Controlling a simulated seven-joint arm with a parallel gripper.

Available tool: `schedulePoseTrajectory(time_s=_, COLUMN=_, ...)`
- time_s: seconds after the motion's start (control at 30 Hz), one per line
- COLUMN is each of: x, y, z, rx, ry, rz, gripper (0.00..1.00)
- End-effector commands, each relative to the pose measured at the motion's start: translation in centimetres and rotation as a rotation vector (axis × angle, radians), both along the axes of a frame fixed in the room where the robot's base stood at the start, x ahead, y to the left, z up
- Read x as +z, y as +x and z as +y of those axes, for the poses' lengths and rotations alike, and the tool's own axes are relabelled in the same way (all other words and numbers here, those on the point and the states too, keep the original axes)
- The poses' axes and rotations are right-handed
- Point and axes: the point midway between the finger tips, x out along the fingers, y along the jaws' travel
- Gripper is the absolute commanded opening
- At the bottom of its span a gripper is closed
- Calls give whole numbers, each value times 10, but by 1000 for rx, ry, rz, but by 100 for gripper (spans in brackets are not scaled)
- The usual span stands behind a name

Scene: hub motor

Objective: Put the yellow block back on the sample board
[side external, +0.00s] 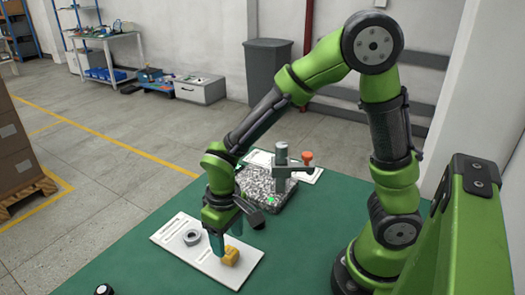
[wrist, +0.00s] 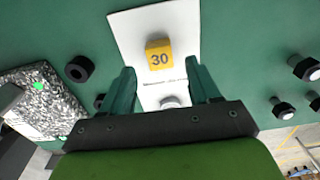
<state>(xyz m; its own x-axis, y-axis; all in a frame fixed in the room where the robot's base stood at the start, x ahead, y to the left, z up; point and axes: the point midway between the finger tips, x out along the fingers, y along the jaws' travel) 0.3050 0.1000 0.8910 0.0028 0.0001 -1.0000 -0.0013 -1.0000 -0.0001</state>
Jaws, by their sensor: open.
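The yellow block (wrist: 159,53), marked 30, sits on the white sample board (wrist: 126,30) in the wrist view. In the side view the block (side external: 231,256) is near the right end of the board (side external: 177,253). My gripper (wrist: 161,70) is open, with a finger on either side of the gap. The block shows just past the fingertips, centred between them, and no finger is seen closed on it. In the side view my gripper (side external: 219,243) is low over the board, right beside the block, and partly hides it.
A grey ring (side external: 192,238) lies on the board's left part. A speckled stone plate (side external: 262,187) with a post and orange knob (side external: 307,157) stands behind. The wrist view shows a black ring (wrist: 80,68) and several bolts (wrist: 305,68). Green mat between them is clear.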

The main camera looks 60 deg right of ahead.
Motion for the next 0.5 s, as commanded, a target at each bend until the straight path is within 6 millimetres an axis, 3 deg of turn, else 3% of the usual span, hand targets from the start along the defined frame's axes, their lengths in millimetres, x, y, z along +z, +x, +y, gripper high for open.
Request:
schedulePoseTrajectory(time_s=0.2, x=47, y=0, z=0, rx=0, ry=2, rz=-6, gripper=61)
schedulePoseTrajectory(time_s=0.5, x=79, y=-2, z=-3, rx=-12, ry=12, rz=-17, gripper=61)
